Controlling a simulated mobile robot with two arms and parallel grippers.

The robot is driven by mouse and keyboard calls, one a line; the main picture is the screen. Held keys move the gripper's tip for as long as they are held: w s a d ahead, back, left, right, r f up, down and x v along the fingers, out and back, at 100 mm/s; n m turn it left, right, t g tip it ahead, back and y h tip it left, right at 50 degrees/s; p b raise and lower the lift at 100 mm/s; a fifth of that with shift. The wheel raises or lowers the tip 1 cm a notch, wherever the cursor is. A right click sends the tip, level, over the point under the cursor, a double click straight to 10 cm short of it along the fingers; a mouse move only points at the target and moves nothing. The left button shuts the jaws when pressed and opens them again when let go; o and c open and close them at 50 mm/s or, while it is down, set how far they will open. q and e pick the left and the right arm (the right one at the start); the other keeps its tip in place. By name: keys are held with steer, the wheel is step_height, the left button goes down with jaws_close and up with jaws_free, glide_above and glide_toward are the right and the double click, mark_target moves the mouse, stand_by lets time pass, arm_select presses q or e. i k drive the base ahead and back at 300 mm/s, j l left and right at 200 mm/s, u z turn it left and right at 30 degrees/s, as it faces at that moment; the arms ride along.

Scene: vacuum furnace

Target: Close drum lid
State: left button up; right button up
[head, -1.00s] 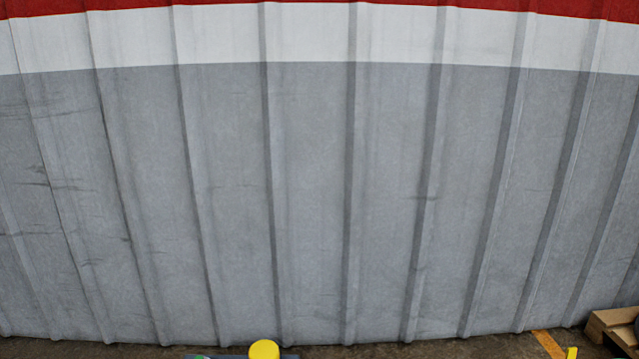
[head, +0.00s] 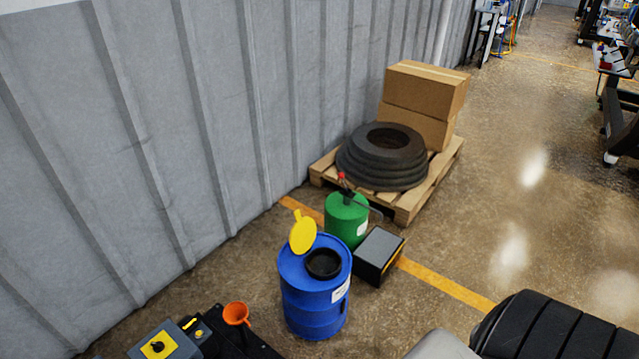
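In the head view a blue drum (head: 315,300) stands upright on the floor, below the middle of the picture. Its yellow lid (head: 302,233) is raised, tilted up at the far left edge of the drum top. The round black opening (head: 323,263) in the drum top is uncovered. Neither of my grippers shows in the head view.
Behind the drum are a green can (head: 346,218) and a dark box (head: 379,256). A pallet (head: 410,205) carries black rings and cartons (head: 423,90). A corrugated wall (head: 120,160) runs along the left.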

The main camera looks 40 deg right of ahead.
mark_target(302, 234)
steer(key=z, duration=1.05)
steer(key=i+l+u, duration=0.1)
steer(key=u, duration=0.35)
steer(key=l+u, duration=0.2)
steer(key=u, duration=0.3)
steer(key=l+u, duration=0.2)
steer(key=u, duration=0.25)
steer(key=l+u, duration=0.2)
steer(key=u, duration=0.3)
steer(key=l+u, duration=0.1)
steer(key=l, duration=0.35)
steer(key=k+l+u, duration=0.15)
steer(key=l, duration=0.25)
steer(key=l+u, duration=0.1)
steer(key=l, duration=0.35)
steer(key=k+l+u, duration=0.15)
steer(key=l, duration=0.25)
steer(key=k+l+u, duration=0.1)
steer(key=l, duration=0.3)
steer(key=k+l+u, duration=0.15)
steer(key=l, duration=0.25)
steer(key=k+l+u, duration=0.1)
steer(key=l, duration=0.3)
